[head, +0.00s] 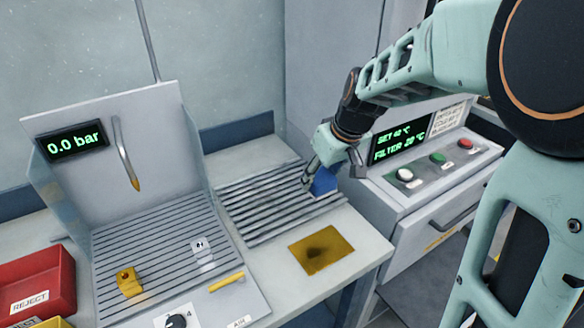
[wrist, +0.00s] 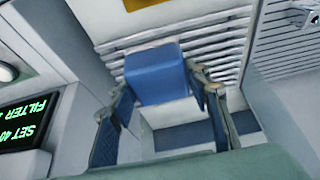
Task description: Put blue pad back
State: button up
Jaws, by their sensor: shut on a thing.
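The blue pad (head: 322,183) is at the right end of the grey slatted rack in the head view. My gripper (head: 318,172) reaches down over it from the upper right and is shut on it. In the wrist view the blue pad (wrist: 157,75) sits between the two fingers of my gripper (wrist: 160,100), with a pale face below its blue face. The slats show just beyond it. I cannot tell whether the pad touches the slats or hangs slightly above them.
The slatted rack (head: 250,208) is otherwise empty. A stained yellow pad (head: 321,249) lies on the bench in front. A control box (head: 420,160) stands close on the right. A rinse-like booth (head: 110,150) reading 0.0 bar and a red REJECT bin (head: 35,283) are at left.

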jog(key=w+a+f, duration=0.3)
jog(key=f, duration=0.1)
jog(key=w+a+f+p, duration=0.1)
jog(key=w+a+f, duration=0.2)
jog(key=w+a, duration=0.1)
jog(key=shift+w+f, duration=0.15)
jog(key=shift+f, duration=0.2)
jog(key=shift+w+a+f+p, duration=0.15)
jog(key=shift+a+f+p, duration=0.05)
jog(key=shift+f+p, duration=0.15)
jog(key=shift+w+f, duration=0.1)
jog(key=shift+f, duration=1.45)
jog(key=shift+f, duration=0.25)
jog(key=o, duration=1.1)
jog(key=shift+r, duration=0.1)
